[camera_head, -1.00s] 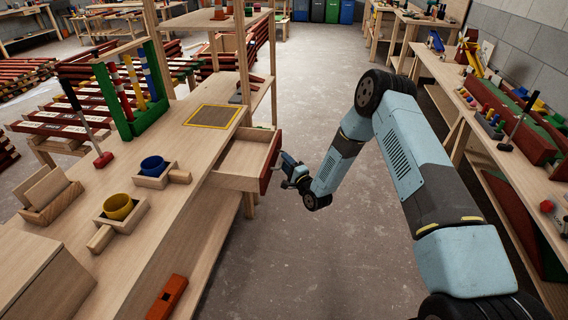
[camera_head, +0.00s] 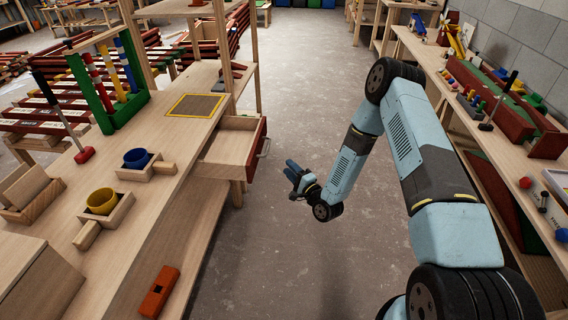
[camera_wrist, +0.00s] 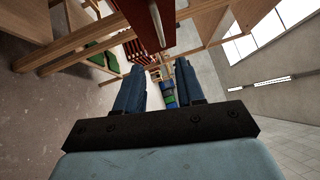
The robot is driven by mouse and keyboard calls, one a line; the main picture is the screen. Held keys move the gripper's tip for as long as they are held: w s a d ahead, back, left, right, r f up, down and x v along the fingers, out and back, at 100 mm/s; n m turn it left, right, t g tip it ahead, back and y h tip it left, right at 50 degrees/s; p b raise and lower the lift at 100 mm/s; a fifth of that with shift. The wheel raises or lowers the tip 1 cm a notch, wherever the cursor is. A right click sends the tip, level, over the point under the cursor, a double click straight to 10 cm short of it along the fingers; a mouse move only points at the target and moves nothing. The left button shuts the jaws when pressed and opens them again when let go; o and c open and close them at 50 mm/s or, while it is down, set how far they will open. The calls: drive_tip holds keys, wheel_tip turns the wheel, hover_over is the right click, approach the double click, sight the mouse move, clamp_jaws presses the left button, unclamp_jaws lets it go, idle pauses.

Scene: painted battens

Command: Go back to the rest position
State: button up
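My gripper (camera_head: 291,167) hangs over the aisle to the right of the bench, apart from the drawer. Its two blue fingers show in the wrist view (camera_wrist: 157,92), spread apart with nothing between them. The wooden drawer (camera_head: 226,153) with a red front (camera_head: 257,150) is pulled out of the bench, and its inside looks empty. The red front and its pale bar handle (camera_wrist: 157,22) show at the top of the wrist view, beyond the fingertips.
On the left bench (camera_head: 150,230) are a blue cup (camera_head: 137,158), a yellow cup (camera_head: 102,201), an orange block (camera_head: 160,291) and a green rack (camera_head: 90,95). A shelf bench (camera_head: 440,75) with several small parts lines the right. The concrete aisle between is clear.

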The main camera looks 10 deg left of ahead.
drive_tip(key=shift+s+d, duration=0.4)
drive_tip(key=w+d+r+n+g+h, duration=0.1)
drive_tip(key=w+d+r+n+h, duration=0.2)
drive_tip(key=r, duration=0.5)
drive_tip(key=w+d+r+n+g+h, duration=0.2)
drive_tip(key=w+d+r+n, duration=0.2)
drive_tip(key=r, duration=0.5)
drive_tip(key=s+d+r+n+h, duration=0.1)
drive_tip(key=s+d+r+h, duration=0.1)
drive_tip(key=d+r, duration=0.4)
drive_tip(key=s+d+r+n+h, duration=0.1)
drive_tip(key=s+d+r+h, duration=0.2)
drive_tip(key=r, duration=0.6)
drive_tip(key=s+d+r+g+h, duration=0.1)
drive_tip(key=s+d+r+h, duration=0.1)
drive_tip(key=s+d+r, duration=0.4)
drive_tip(key=s+d+r+g+h, duration=0.1)
drive_tip(key=s+d+r+g, duration=0.15)
drive_tip(key=s+r, duration=0.4)
drive_tip(key=s+d+r+n+g, duration=0.1)
drive_tip(key=s+d, duration=0.1)
drive_tip(key=s, duration=0.9)
drive_tip(key=s+d+r+n+g, duration=0.1)
drive_tip(key=s, duration=1.1)
drive_tip(key=shift+s+d, duration=0.3)
drive_tip(key=shift+d, duration=0.1)
